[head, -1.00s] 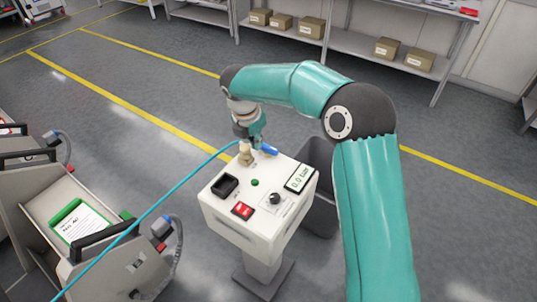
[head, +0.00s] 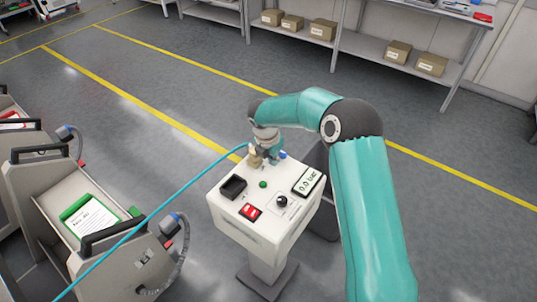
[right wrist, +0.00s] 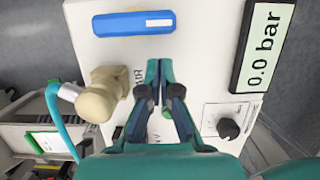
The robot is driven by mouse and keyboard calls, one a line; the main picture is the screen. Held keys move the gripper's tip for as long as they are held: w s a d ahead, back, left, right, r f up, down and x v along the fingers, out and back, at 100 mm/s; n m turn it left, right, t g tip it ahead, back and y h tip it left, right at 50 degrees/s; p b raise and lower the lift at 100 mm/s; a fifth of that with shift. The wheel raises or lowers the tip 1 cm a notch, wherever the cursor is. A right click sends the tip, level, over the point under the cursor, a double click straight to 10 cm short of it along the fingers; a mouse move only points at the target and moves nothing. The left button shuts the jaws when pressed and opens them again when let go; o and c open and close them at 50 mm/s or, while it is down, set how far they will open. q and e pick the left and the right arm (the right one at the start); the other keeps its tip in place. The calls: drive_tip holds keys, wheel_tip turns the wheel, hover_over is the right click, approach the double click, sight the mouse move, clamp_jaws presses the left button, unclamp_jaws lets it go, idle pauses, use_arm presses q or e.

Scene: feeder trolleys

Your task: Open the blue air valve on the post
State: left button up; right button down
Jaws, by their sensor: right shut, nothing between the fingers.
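The blue valve handle (right wrist: 134,23) lies flat across the top of the white post box (right wrist: 200,60) in the right wrist view. In the head view only a small blue part of the handle (head: 283,155) shows behind my right gripper (head: 270,157). In the right wrist view my right gripper (right wrist: 159,68) is shut and empty. Its fingertips are over the box top, below the handle in the picture and apart from it. A pressure display (right wrist: 263,47) reads 0.0 bar; it also shows in the head view (head: 308,181). My left gripper is not in view.
A brass-coloured fitting (right wrist: 103,93) with a light blue hose (head: 175,188) stands beside the gripper. The box also has a black knob (head: 282,201), a red switch (head: 250,212) and a green button (head: 263,184). Feeder trolleys (head: 98,235) stand at left, shelves (head: 365,52) behind.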

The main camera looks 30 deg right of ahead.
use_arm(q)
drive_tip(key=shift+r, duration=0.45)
use_arm(e)
drive_tip(key=shift+w+d, duration=0.2)
drive_tip(key=shift+d, duration=0.3)
drive_tip(key=shift+w+d, duration=0.15)
drive_tip(key=shift+d, duration=0.35)
use_arm(q)
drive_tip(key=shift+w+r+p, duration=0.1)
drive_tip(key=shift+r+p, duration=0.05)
drive_tip(key=shift+p, duration=0.2)
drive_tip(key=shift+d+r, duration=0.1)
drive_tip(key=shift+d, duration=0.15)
use_arm(e)
drive_tip(key=shift+d+n, duration=0.1)
drive_tip(key=shift+n, duration=0.3)
